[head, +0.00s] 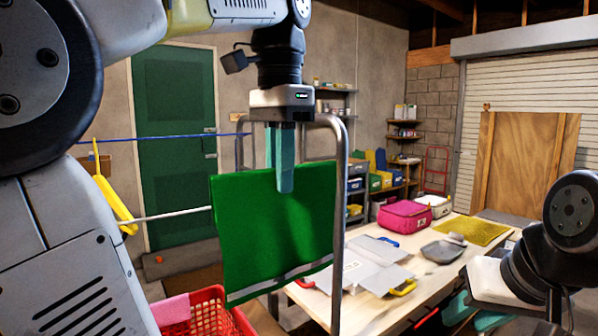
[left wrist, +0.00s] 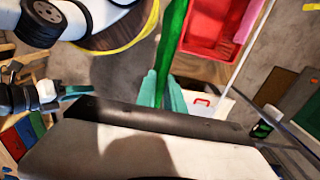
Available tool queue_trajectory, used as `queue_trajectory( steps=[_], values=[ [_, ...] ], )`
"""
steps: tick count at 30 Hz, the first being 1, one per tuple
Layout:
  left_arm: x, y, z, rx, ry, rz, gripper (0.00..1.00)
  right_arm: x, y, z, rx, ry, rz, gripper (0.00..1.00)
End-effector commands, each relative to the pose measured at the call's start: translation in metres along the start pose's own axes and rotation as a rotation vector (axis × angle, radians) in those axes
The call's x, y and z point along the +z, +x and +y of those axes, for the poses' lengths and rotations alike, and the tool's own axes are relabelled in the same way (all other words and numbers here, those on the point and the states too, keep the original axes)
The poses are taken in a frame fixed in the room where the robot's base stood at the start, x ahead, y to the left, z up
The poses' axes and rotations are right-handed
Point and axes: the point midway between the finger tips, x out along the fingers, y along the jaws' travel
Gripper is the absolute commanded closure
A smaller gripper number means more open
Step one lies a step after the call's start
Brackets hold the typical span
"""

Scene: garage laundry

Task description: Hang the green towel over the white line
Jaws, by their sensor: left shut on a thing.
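My left gripper (head: 281,188) is shut on the top of the green towel (head: 275,235), which hangs down spread out with a pale stripe near its lower edge. The white line (head: 170,215) comes in from the left and passes out of sight behind the towel in the head view. In the left wrist view the towel (left wrist: 172,45) shows edge-on between the fingers (left wrist: 163,92), with the white line (left wrist: 249,52) to its right and apart from it. My right gripper (head: 468,314) is low at the right, partly hidden by its arm; its finger gap is unclear.
A blue line (head: 165,137) runs higher, with a yellow item (head: 115,204) hanging near its left end. A red basket (head: 205,312) with pink cloth is below. A table (head: 437,280) at right holds several things.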

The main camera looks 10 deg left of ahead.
Motion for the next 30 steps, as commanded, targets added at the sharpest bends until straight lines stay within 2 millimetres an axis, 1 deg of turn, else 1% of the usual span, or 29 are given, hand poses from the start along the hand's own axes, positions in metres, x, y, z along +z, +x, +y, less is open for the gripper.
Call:
queue_trajectory(
  steps=[4,8,30],
  values=[
    [0.002,0.001,0.000,0.001,0.000,0.000,1.00,0.000,0.000,0.000,0.000,0.000,0.000,0.64],
    [0.001,0.001,-0.007,0.001,-0.003,0.000,1.00,0.000,0.000,0.000,0.000,0.000,0.000,0.64],
    [0.001,0.001,-0.066,0.001,-0.004,-0.001,1.00,0.000,0.000,0.000,0.000,0.000,0.000,0.64]
  ],
)
